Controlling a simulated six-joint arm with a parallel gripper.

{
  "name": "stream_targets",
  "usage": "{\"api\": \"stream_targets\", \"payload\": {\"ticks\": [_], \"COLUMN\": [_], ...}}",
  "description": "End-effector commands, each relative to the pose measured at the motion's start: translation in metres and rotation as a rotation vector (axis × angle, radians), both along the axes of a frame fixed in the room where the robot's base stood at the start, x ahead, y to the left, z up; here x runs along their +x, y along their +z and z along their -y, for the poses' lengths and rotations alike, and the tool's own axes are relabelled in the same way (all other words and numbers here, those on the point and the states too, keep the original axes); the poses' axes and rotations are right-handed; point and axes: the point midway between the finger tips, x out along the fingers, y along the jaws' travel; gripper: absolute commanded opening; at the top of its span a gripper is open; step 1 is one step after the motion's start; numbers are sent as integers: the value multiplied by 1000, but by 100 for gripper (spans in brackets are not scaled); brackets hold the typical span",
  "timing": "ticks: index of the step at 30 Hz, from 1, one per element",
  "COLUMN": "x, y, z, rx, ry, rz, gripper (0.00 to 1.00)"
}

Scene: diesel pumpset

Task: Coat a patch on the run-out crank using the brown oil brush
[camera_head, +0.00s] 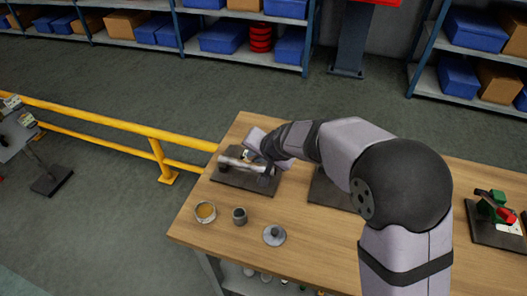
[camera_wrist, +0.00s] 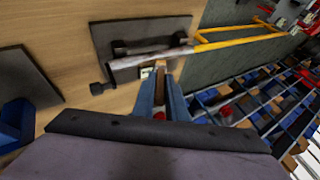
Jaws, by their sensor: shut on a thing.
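The crank (camera_head: 238,163) is a pale grey metal shaft lying over a dark plate (camera_head: 222,181) at the table's back left. In the wrist view the crank (camera_wrist: 150,56) runs across the picture just beyond my fingertips. My gripper (camera_wrist: 160,98) is shut on the brown oil brush (camera_wrist: 160,84), a narrow brown piece between the two blue fingers. The brush tip is close to the crank; I cannot tell whether it touches. In the head view my gripper (camera_head: 268,172) is at the crank's right end, and the brush is not clear there.
A pot of amber liquid (camera_head: 205,211), a grey cup (camera_head: 239,215) and a round grey base with a knob (camera_head: 274,235) stand on the table (camera_head: 310,240) in front. A dark plate (camera_head: 325,190) lies right of the crank. A yellow rail (camera_head: 100,121) runs behind the left edge.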

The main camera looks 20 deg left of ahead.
Motion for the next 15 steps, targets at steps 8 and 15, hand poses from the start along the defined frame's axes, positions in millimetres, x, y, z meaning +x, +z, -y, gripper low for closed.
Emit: {"api": "stream_targets", "payload": {"ticks": [8,15], "x": [-1,-1], "y": [4,3], "z": [-26,-46], "rx": [0,0], "ry": [2,3], "rz": [-2,-4], "gripper": [0,0]}}
